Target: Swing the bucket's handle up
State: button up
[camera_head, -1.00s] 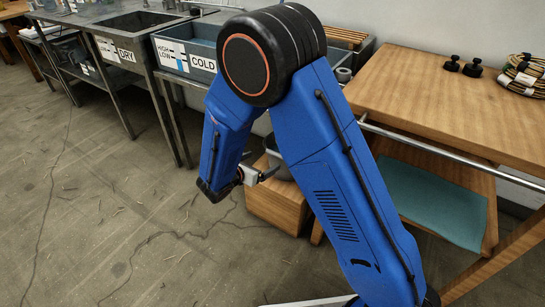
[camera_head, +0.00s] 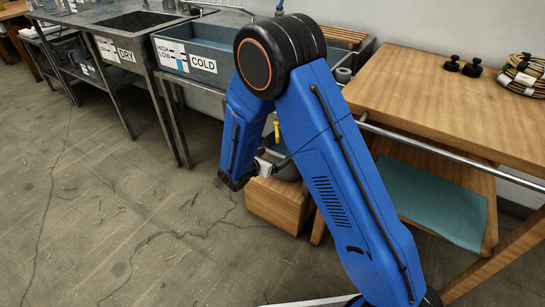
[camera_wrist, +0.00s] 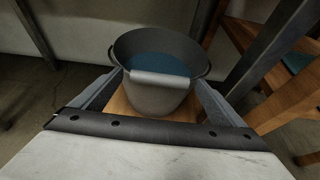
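A grey bucket (camera_wrist: 157,98) with blue inside stands on a wooden block in the wrist view. Its handle (camera_wrist: 160,79) hangs down at the near side, with a pale grip lying across the front just below the rim. In the head view the bucket (camera_head: 287,170) is partly hidden behind my arm. My gripper (camera_wrist: 158,76) is open, with one finger on each side of the handle's grip. No contact with the handle can be made out.
A wooden table (camera_head: 450,110) with a lower shelf (camera_head: 432,203) is on the right. A sink basin marked COLD (camera_head: 205,62) is behind.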

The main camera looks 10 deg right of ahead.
jog(key=c, duration=1.4)
jog(key=shift+w+d+r+g+y, duration=0.15)
jog(key=shift+w+r+g, duration=0.1)
jog(key=shift+r, duration=0.35)
jog(key=shift+w+d+r+g+y, duration=0.15)
jog(key=shift+r+g+y, duration=0.05)
jog(key=shift+r, duration=0.45)
jog(key=shift+w+d+r+g+y, duration=0.15)
jog(key=shift+w+r+g, duration=0.1)
jog(key=shift+r, duration=0.35)
jog(key=o, duration=1.5)
jog(key=shift+s, duration=0.1)
jog(key=v, duration=1.7)
jog(key=shift+s+a+r, duration=0.1)
jog(key=shift+r, duration=0.05)
jog(key=shift+c, duration=0.3)
